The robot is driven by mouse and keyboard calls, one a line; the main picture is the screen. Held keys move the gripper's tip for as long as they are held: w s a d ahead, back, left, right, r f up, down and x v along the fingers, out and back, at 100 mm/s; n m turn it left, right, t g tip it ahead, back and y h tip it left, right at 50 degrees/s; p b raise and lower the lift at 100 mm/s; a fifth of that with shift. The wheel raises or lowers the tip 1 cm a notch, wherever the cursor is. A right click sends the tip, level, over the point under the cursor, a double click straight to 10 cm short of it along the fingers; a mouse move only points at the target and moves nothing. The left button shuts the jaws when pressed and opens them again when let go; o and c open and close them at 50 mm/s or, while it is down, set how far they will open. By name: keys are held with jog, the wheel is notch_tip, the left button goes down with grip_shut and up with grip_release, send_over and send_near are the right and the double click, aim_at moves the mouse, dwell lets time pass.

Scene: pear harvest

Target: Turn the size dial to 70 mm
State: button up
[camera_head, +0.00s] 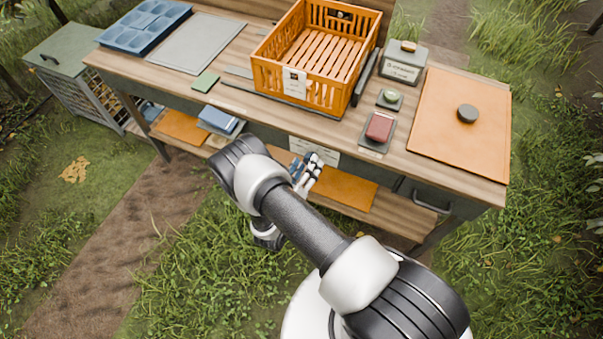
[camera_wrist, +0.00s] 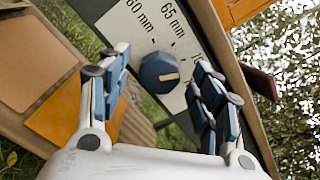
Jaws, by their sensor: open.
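The size dial (camera_wrist: 158,73) is a dark blue knob on a white scale plate in the wrist view. The plate (camera_wrist: 133,35) reads 60 mm and 65 mm; a further label to the right is mostly hidden by a finger. A pale bar on the knob points right, toward that finger. My gripper (camera_wrist: 162,62) is open, with one blue-padded finger on each side of the knob; I cannot tell whether either touches it. In the head view my gripper (camera_head: 308,172) is at the bench front, below the white plate (camera_head: 318,150), and the knob cannot be made out.
A drawer handle (camera_head: 430,203) juts from the front right. Grass lies before the bench.

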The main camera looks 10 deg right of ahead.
jog(key=v, duration=1.1)
jog(key=shift+s+a, duration=0.2)
jog(key=shift+s, duration=0.1)
jog(key=s+d+r+m+g+h, duration=0.1)
jog(key=d+r+m+g, duration=0.2)
jog(key=r+m+g, duration=0.35)
jog(key=s+d+r+m+g+h, duration=0.1)
jog(key=d+r+m+g, duration=0.25)
jog(key=r+m, duration=0.5)
jog(key=d+r+m+g, duration=0.4)
jog(key=r+m, duration=0.1)
jog(key=r, duration=0.4)
jog(key=s+a+r+m+t+y, duration=0.2)
jog(key=s+r+m+t+y, duration=0.2)
jog(key=s+r+m+y, duration=0.8)
jog(key=s+r+m, duration=0.3)
jog(key=r+m, duration=0.1)
jog(key=m, duration=0.1)
jog(key=shift+a+r+y, duration=0.2)
jog(key=shift+r+y, duration=0.05)
jog(key=shift+y, duration=0.05)
